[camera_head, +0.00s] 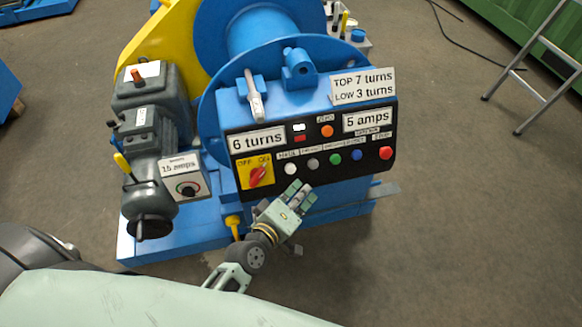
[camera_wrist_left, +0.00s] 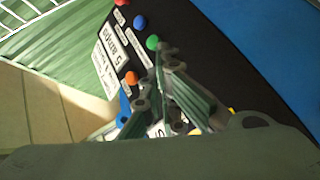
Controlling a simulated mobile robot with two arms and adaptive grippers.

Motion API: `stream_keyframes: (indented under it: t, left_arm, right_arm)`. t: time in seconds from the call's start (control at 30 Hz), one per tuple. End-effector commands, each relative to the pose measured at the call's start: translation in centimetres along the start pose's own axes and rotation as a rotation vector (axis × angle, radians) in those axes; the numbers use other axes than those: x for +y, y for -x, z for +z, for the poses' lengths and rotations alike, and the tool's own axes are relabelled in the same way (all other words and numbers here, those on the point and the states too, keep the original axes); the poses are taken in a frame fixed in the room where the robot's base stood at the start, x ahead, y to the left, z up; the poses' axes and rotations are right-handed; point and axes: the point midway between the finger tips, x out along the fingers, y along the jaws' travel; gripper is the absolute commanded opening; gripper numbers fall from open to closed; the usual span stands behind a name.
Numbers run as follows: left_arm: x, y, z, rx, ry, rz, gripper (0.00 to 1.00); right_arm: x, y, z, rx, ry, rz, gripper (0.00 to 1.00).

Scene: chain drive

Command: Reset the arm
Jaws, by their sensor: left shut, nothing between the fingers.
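My left gripper (camera_head: 297,193) is shut and empty in front of the lower edge of the black control panel (camera_head: 375,168), just below its row of buttons. In the left wrist view, the gripper's fingers (camera_wrist_left: 165,72) point at the panel close to the green button (camera_wrist_left: 153,42). I cannot tell whether the fingertips touch the panel. The panel has white, grey, green (camera_head: 335,159), blue (camera_head: 357,155) and red (camera_head: 386,153) buttons, an orange button (camera_head: 327,131), and a red switch (camera_head: 258,174) on a yellow plate. My right gripper is not in view.
The blue winch (camera_head: 270,95) with its drum stands behind the panel. A grey motor (camera_head: 150,145) and a dial box (camera_head: 184,185) are on its left. A metal ladder (camera_head: 530,88) stands at the right. The floor (camera_head: 470,220) to the right is clear.

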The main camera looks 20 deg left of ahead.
Motion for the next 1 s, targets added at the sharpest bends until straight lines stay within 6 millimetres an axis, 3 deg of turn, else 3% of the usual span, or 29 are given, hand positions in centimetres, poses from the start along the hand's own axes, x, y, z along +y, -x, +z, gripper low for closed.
stream_keyframes:
  t: [0.37,0.47,0.57,0.77,0.87,1.0]
  left_arm:
    - [-0.2,-0.1,0.0,-0.001,-0.002,-0.002,0.00]
    - [-1.7,-0.1,0.8,-0.017,-0.030,-0.031,0.00]
    - [-5.8,0.1,2.7,-0.063,-0.106,-0.106,0.00]
    - [-18.9,3.4,8.5,-0.249,-0.366,-0.333,0.00]
    - [-25.4,6.7,11.2,-0.370,-0.499,-0.438,0.00]
    - [-33.7,12.9,14.2,-0.560,-0.681,-0.566,0.00]
  right_arm:
    - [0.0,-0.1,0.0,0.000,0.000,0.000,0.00]
    - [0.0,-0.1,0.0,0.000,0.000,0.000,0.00]
    - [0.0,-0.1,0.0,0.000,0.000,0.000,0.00]
    - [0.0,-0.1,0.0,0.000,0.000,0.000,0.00]
    - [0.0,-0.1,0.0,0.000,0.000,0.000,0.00]
    - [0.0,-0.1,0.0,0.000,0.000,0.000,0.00]
